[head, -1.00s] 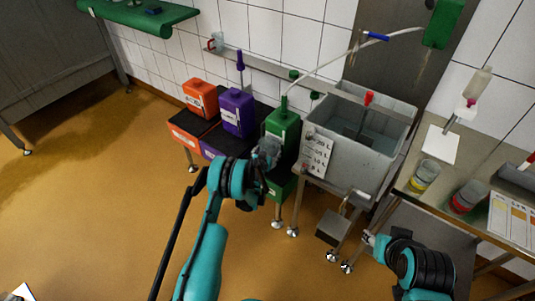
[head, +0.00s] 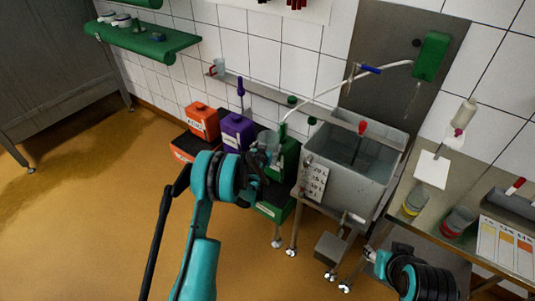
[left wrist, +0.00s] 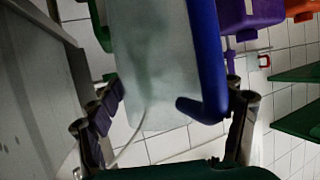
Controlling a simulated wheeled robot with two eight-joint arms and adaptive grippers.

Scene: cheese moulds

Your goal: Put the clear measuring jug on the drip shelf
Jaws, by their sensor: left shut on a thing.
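My left gripper (head: 262,168) is shut on a clear measuring jug (head: 268,142), which it holds in front of the green canister. In the left wrist view the translucent jug (left wrist: 160,60) with a blue edge or handle (left wrist: 208,65) fills the space between the fingers (left wrist: 165,125). The drip shelf appears to be the narrow steel ledge (head: 270,91) along the tiled wall, behind and above the held jug. The jug is apart from it. My right gripper (head: 372,256) is low at the right, below the sink; its fingers are too small to read.
A red-handled clear jug (head: 219,67) and a blue-topped item (head: 240,87) are at the ledge. Orange (head: 202,121), purple (head: 237,132) and green (head: 288,158) canisters stand below. The grey sink (head: 350,175), white hose (head: 330,88) and side table (head: 475,215) are to the right.

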